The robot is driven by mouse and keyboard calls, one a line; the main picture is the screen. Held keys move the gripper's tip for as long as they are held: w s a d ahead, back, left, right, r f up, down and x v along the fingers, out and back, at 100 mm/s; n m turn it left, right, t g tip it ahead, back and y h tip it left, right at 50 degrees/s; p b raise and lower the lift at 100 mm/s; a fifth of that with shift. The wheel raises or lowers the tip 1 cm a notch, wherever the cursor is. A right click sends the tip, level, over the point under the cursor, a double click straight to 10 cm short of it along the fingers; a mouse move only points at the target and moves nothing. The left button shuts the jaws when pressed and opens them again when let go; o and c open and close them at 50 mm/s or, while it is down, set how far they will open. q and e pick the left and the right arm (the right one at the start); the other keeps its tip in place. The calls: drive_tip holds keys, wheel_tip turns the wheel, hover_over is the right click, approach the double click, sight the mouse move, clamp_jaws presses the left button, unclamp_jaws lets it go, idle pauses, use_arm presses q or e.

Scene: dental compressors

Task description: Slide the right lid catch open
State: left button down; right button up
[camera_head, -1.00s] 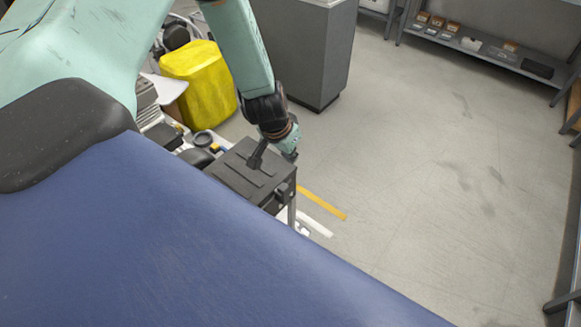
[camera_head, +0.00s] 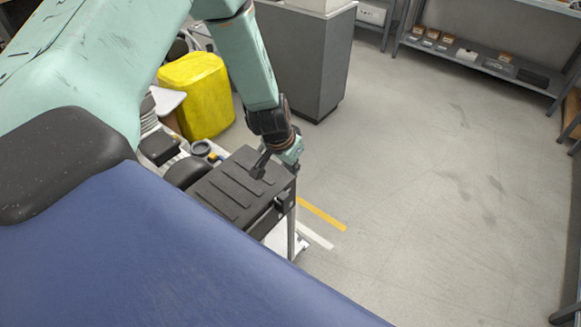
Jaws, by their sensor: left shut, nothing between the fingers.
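A black box with a ribbed lid (camera_head: 222,188) stands on a cart, partly hidden by my blue body. A small dark block (camera_head: 284,201), perhaps the right lid catch, sticks out from the box's right side. Whether it is slid open is too small to tell. My left gripper (camera_head: 260,170) is shut and empty, its dark fingers pointing down at the lid's far right part. Whether they touch the lid is unclear. My right gripper is not in view.
Round black parts (camera_head: 201,148) lie on the cart left of the box. A yellow container (camera_head: 200,95) and a grey cabinet (camera_head: 300,60) stand behind. The floor to the right is clear, with yellow and white strips (camera_head: 320,213) beside the cart.

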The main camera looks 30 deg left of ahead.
sight(282, 202)
use_arm(q)
drive_tip(key=f+b, duration=0.1)
drive_tip(key=f, duration=0.1)
drive_tip(key=s+f+b, duration=0.1)
drive_tip(key=f+b, duration=0.3)
drive_tip(key=shift+s+f, duration=0.2)
drive_tip(key=shift+s, duration=0.2)
drive_tip(key=s, duration=0.1)
drive_tip(key=s+p, duration=0.1)
drive_tip(key=s, duration=0.1)
drive_tip(key=s+p, duration=0.1)
drive_tip(key=s, duration=0.1)
drive_tip(key=shift+a+r, duration=0.1)
drive_tip(key=shift+a, duration=0.2)
drive_tip(key=shift+s, duration=0.1)
drive_tip(key=shift+d+f, duration=0.1)
drive_tip(key=shift+f, duration=0.1)
